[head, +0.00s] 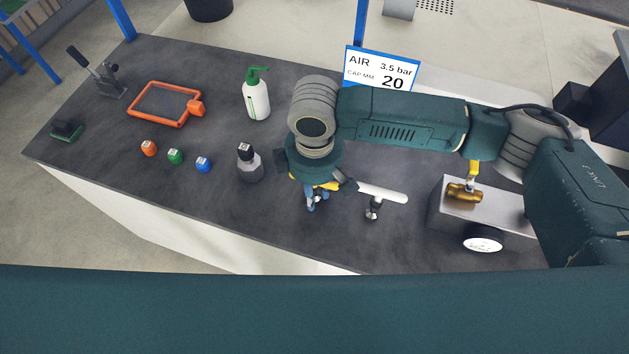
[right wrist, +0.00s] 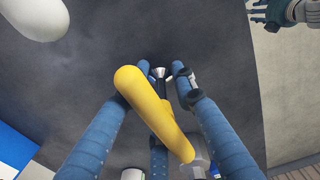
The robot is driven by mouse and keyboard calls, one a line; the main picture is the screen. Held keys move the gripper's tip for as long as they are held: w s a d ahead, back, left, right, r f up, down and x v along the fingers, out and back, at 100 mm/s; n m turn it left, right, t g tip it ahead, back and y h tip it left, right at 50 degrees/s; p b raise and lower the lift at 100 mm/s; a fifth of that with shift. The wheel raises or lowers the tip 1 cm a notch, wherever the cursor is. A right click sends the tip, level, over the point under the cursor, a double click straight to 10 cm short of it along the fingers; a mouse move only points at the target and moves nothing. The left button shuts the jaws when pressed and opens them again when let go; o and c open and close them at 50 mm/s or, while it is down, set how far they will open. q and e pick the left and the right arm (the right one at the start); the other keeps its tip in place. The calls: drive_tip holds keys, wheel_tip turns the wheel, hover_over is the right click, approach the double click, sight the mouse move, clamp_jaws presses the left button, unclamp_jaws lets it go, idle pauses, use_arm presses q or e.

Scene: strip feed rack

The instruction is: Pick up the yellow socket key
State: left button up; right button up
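The yellow socket key's handle (right wrist: 155,110) runs slantwise between the blue fingers of my right gripper (right wrist: 161,70) in the right wrist view. A dark stem with a light metal part shows beyond the handle, between the fingertips. In the head view only a bit of the yellow handle (head: 329,186) shows under my right gripper (head: 315,201), whose fingers point down around it. The third finger is partly hidden by the handle. I cannot tell whether the fingers touch the stem. My left gripper (right wrist: 267,14) shows at the top right corner of the wrist view, fingers apart and empty.
A white-handled key (head: 382,193) stands close on the right. A metal block (head: 450,220) with a brass fitting stands right. Several coloured cubes and an orange frame (head: 140,116) lie farther left.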

clamp_jaws()
drive_tip(key=shift+r, duration=0.15)
wheel_tip(320, 180, up, 20)
drive_tip(key=shift+b, duration=0.4)
drive_tip(key=shift+o, duration=0.9)
unclamp_jaws()
clamp_jaws()
